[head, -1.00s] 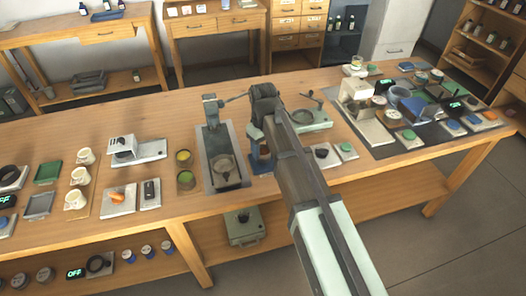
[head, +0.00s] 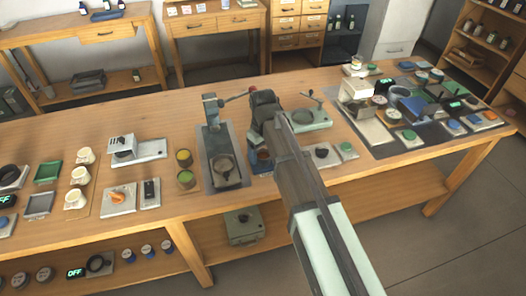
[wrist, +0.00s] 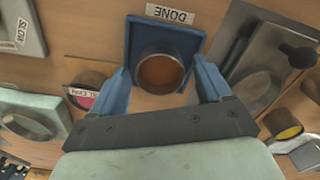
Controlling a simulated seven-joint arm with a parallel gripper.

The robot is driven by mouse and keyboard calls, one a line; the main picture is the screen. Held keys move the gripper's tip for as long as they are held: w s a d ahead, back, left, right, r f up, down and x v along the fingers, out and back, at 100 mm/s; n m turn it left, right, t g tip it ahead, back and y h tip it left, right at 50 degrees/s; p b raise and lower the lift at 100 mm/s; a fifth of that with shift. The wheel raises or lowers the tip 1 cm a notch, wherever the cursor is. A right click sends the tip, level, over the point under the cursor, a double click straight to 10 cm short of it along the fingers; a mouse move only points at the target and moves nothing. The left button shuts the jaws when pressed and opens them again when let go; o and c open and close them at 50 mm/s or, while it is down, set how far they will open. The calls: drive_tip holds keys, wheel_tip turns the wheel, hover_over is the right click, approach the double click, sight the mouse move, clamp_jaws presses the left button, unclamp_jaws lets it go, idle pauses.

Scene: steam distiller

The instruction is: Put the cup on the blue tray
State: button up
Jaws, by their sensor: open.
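The cup (wrist: 161,72), round with brown contents, stands upright in the wrist view. It overlaps the blue tray (wrist: 136,40), a square with a raised rim, and seems to stand on it near its lower edge. My gripper (wrist: 162,66) is open, with one blue finger on each side of the cup and small gaps visible. In the head view my gripper (head: 262,148) points down at the tray (head: 261,168) near the table's front edge; my arm hides part of it.
A white "DONE" label (wrist: 170,14) lies beyond the tray. A pale green device (head: 309,120) stands to the right.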

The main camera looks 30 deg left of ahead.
drive_tip(key=shift+r, duration=0.15)
wheel_tip(320, 180, up, 12)
idle(0.7)
idle(0.4)
